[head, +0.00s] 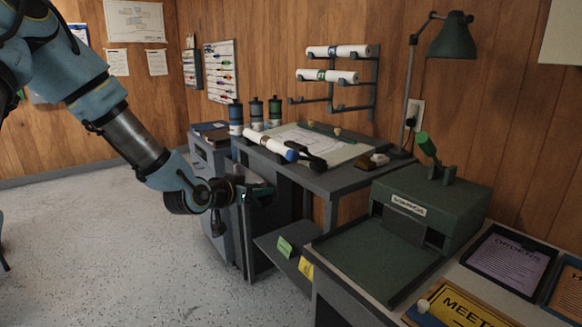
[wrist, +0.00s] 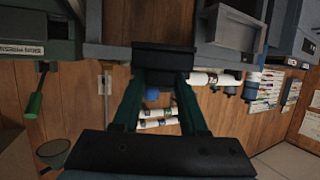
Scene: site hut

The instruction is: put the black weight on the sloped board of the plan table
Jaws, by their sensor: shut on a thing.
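My gripper (head: 262,194) is in front of the plan table, close to its front edge in the head view. In the wrist view its green fingers (wrist: 161,88) are shut on a dark block, which I take for the black weight (wrist: 163,57). The weight is hard to make out in the head view against the dark table. The plan table (head: 345,182) has a sloped board with a pale plan sheet (head: 335,147) on it. A white roll with a blue end (head: 268,146) and a black object (head: 308,157) lie at its front.
Several capped tubes (head: 255,110) stand at the table's back left. A small brown-black item (head: 375,161) lies at its right. A green box with a tray (head: 425,205) stands on the nearer counter at right. A lamp (head: 452,40) overhangs the back. The floor at left is clear.

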